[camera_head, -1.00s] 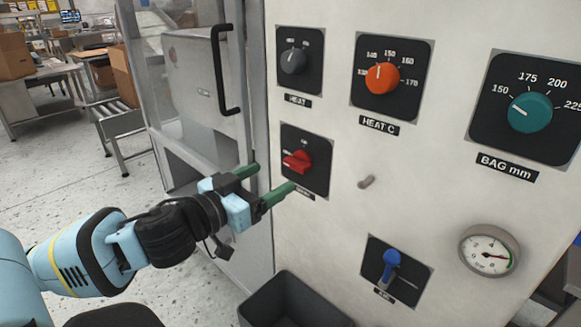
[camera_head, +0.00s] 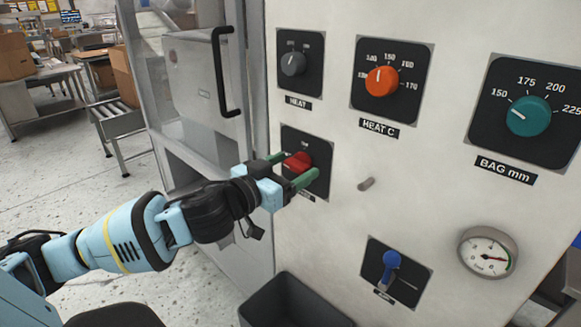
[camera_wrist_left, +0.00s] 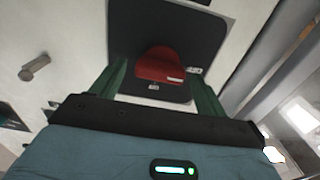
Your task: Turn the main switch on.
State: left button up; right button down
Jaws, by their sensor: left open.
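The main switch is a red knob (camera_head: 297,162) on a black plate (camera_head: 322,152) on the pale machine panel. It also shows in the left wrist view as a red knob (camera_wrist_left: 160,66) on its dark plate. My left gripper (camera_head: 292,167) is open, with its green fingertips on either side of the red knob. In the left wrist view the knob lies between the two green fingers (camera_wrist_left: 158,88). I cannot tell whether either finger touches it. The label under the plate is partly hidden by the gripper. My right gripper is not in view.
Around the switch are a grey HEAT knob (camera_head: 293,64), an orange HEAT C knob (camera_head: 381,81), a teal BAG mm knob (camera_head: 528,116), a small peg (camera_head: 366,184), a blue lever (camera_head: 391,260) and a gauge (camera_head: 487,252). A door handle (camera_head: 225,72) stands left. A dark bin (camera_head: 290,303) is below.

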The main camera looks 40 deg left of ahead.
pick_arm(q)
jog(key=shift+w, duration=0.1)
jog(key=c, duration=1)
